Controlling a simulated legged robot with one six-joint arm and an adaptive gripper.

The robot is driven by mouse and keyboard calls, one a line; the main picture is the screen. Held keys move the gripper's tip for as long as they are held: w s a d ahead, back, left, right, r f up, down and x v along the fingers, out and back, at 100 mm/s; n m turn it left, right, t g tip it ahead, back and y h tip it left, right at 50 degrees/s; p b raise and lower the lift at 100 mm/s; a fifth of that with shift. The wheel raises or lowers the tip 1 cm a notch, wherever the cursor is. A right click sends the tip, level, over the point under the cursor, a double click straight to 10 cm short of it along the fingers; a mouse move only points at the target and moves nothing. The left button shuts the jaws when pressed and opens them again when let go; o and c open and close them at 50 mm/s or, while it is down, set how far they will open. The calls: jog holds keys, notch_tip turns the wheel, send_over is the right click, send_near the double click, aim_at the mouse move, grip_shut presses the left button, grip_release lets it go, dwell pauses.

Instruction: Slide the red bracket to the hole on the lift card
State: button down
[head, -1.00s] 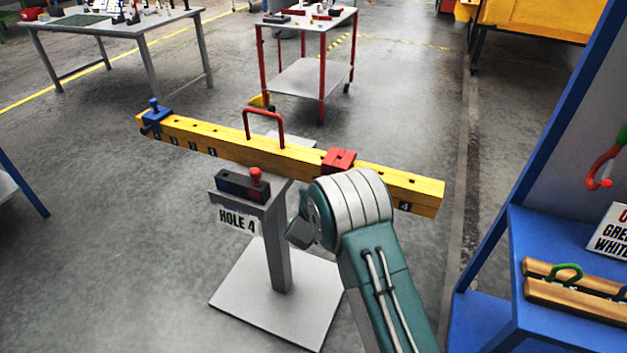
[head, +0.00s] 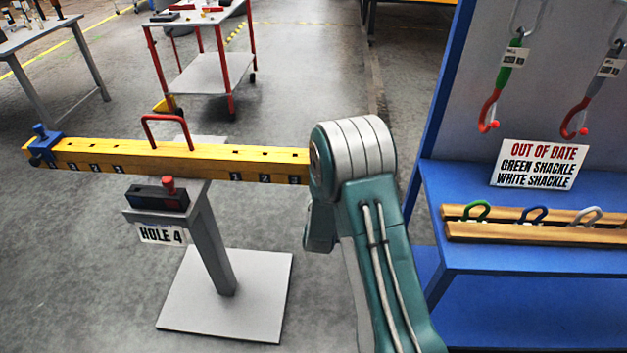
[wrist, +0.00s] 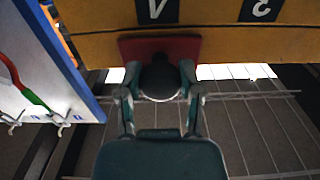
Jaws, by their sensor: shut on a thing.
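The yellow beam (head: 212,160) has numbered holes and lies across a grey stand. The lift card (head: 161,234) on the stand reads HOLE 4. A blue bracket (head: 44,145) sits at the beam's left end. In the head view, my arm hides the beam's right end, the red bracket and my gripper. In the wrist view, the red bracket (wrist: 186,46) is against the beam (wrist: 215,42), in line with an upside-down 4 label (wrist: 157,11). My gripper (wrist: 160,88) is shut on the bracket's dark round knob. Whether the bracket is exactly at the hole is hidden.
A red-legged cart (head: 205,72) and a grey table (head: 30,38) are behind. The floor around the stand is clear.

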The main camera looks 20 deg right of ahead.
jog(key=shift+w+r, duration=0.1)
jog(key=shift+r, duration=0.05)
jog(key=shift+c, duration=1.2)
grip_release()
jog(key=shift+s+a, duration=0.2)
jog(key=shift+s, duration=0.25)
jog(key=v, duration=1.1)
